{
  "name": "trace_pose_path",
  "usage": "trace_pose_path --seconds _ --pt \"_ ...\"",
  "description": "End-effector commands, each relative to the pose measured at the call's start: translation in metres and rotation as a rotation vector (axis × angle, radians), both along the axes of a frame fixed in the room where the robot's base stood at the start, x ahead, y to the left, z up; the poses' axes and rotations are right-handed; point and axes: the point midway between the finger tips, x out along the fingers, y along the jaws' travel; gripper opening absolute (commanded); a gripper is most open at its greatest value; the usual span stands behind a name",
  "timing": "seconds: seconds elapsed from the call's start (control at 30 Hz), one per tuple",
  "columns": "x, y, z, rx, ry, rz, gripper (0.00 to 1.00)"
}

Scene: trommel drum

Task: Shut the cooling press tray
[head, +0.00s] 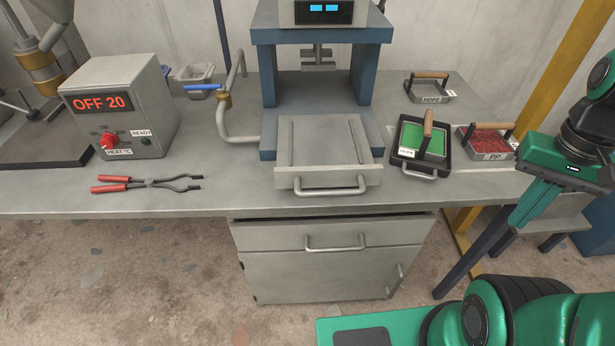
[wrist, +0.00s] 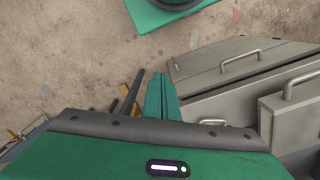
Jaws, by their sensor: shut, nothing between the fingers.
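The cooling press tray (head: 330,140) is a flat grey plate with a front bar handle (head: 335,191). It is pulled out of the blue press (head: 315,95) towards the bench's front edge, and its top is bare. In the wrist view a grey front with a bar handle at the right edge looks like the tray (wrist: 285,115), partly cut off. My gripper (head: 517,222) is at the right, in front of the bench, pointing down and left. It is apart from the tray. Its fingers (wrist: 160,78) are together and empty in the wrist view.
Right of the tray stand a mould with green filling (head: 422,140) and a PP tray of red pellets (head: 490,141). Left are a valve pipe (head: 226,110), red-handled tongs (head: 145,184) and a heater box (head: 120,110). A drawer handle (head: 335,243) protrudes below.

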Motion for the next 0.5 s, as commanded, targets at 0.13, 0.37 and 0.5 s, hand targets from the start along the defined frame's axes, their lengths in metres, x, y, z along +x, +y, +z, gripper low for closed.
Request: trace_pose_path --seconds 0.13,0.37,0.5 --pt "-0.008 0.001 0.006 -0.008 -0.009 -0.012 0.0" --pt "0.031 0.013 0.01 -0.085 0.017 -0.122 0.0" --pt "0.064 0.032 0.013 -0.157 0.009 -0.219 0.0"
